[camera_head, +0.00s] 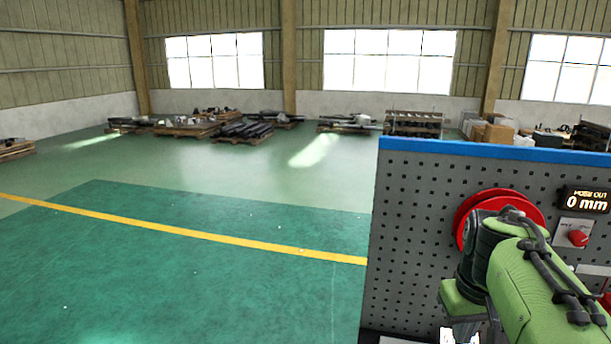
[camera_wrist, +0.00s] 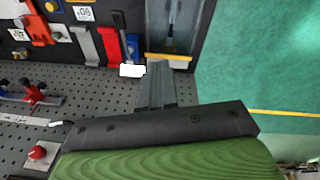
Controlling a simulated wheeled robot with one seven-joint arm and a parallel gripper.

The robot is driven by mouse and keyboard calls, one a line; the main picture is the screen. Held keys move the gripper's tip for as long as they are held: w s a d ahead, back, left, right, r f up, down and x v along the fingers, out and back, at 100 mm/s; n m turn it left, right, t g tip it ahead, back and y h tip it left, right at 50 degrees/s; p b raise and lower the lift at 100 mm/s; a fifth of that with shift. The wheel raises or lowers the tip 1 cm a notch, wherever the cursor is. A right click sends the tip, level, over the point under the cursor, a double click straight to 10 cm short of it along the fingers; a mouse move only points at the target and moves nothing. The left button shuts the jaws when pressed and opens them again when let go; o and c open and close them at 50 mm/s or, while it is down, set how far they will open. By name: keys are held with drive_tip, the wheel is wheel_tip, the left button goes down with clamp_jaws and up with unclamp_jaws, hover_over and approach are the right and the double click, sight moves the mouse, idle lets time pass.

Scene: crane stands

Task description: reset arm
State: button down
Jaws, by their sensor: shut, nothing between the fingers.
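My gripper (camera_wrist: 159,70) shows in the wrist view as narrow grey fingers, closed together with nothing between them. They reach past a black plate at the end of my green arm. They point toward the lower part of a grey pegboard panel (camera_wrist: 95,85) and a dark recess beside it. I cannot tell how far the fingertips are from the panel. In the head view my green and black arm reaches in from the lower right, in front of the pegboard (camera_head: 410,220). The fingers cannot be made out there.
A red reel (camera_head: 470,208), a red knob (camera_head: 578,238) and a display reading 0 mm (camera_head: 586,201) are on the board. Red and grey tool pieces (camera_wrist: 108,45) sit close to my fingers. Open green floor (camera_head: 180,270) lies left; loaded pallets (camera_head: 185,127) stand far back.

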drive_tip(key=s+a+f+t, duration=0.1)
drive_tip(key=s+a+t, duration=0.1)
drive_tip(key=s+a, duration=0.4)
drive_tip(key=s+a+f+t+y+b, duration=0.1)
drive_tip(key=s+a+f+t, duration=0.1)
drive_tip(key=s+a, duration=0.4)
drive_tip(key=s, duration=0.5)
drive_tip(key=shift+s+a+f, duration=0.2)
drive_tip(key=shift+f, duration=0.05)
drive_tip(key=w+d+r+m+g+h, duration=0.1)
drive_tip(key=w+d+r+g, duration=0.1)
drive_tip(key=w+d, duration=0.75)
drive_tip(key=w+d+f+m, duration=0.1)
drive_tip(key=w+d+f, duration=0.2)
drive_tip(key=d, duration=0.5)
drive_tip(key=w+d+f+g+p, duration=0.1)
drive_tip(key=w+d+f, duration=0.3)
drive_tip(key=d, duration=0.4)
drive_tip(key=shift+w+d+f+m+g+y, duration=0.2)
drive_tip(key=shift+w+f+m+g+y, duration=0.1)
drive_tip(key=shift+w+m, duration=0.15)
